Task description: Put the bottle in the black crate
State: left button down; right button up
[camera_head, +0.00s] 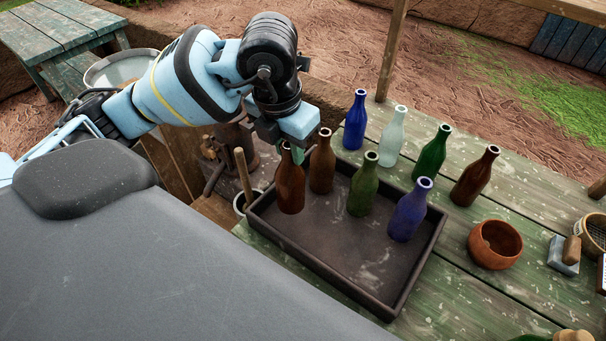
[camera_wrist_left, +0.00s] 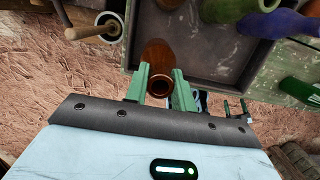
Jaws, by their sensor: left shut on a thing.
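My left gripper (camera_head: 290,146) is shut on the neck of a brown bottle (camera_head: 291,185), which hangs upright at the left corner of the black crate (camera_head: 362,258). The bottle's base appears within the crate's walls; I cannot tell whether it touches the floor. In the left wrist view the green fingers (camera_wrist_left: 160,88) sit on both sides of the brown bottle (camera_wrist_left: 156,56). Another brown bottle (camera_head: 321,167), a green bottle (camera_head: 362,190) and a purple-blue bottle (camera_head: 408,214) stand in the crate. My right gripper is not in view.
Behind the crate on the green table stand a blue bottle (camera_head: 355,126), a clear bottle (camera_head: 391,142), a dark green bottle (camera_head: 431,158) and a brown bottle (camera_head: 474,181). A bowl (camera_head: 495,246) is at right. A pot with a wooden handle (camera_head: 243,175) is left of the crate. The crate's front is clear.

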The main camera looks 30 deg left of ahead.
aim_at(290, 165)
pick_arm(q)
jog(key=shift+f, duration=2.5)
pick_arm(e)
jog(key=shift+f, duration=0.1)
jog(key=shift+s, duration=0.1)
pick_arm(q)
jog(key=shift+f, duration=0.15)
jog(key=c, duration=1.2)
grip_release()
jog(key=shift+o, duration=0.2)
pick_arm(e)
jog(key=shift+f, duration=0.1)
pick_arm(q)
jog(key=shift+r, duration=0.3)
jog(key=r, duration=0.3)
jog(key=s+r, duration=0.1)
jog(key=r, duration=0.3)
jog(key=r+p, duration=0.1)
jog(key=r, duration=0.2)
jog(key=shift+s+r, duration=0.3)
jog(key=shift+r, duration=0.5)
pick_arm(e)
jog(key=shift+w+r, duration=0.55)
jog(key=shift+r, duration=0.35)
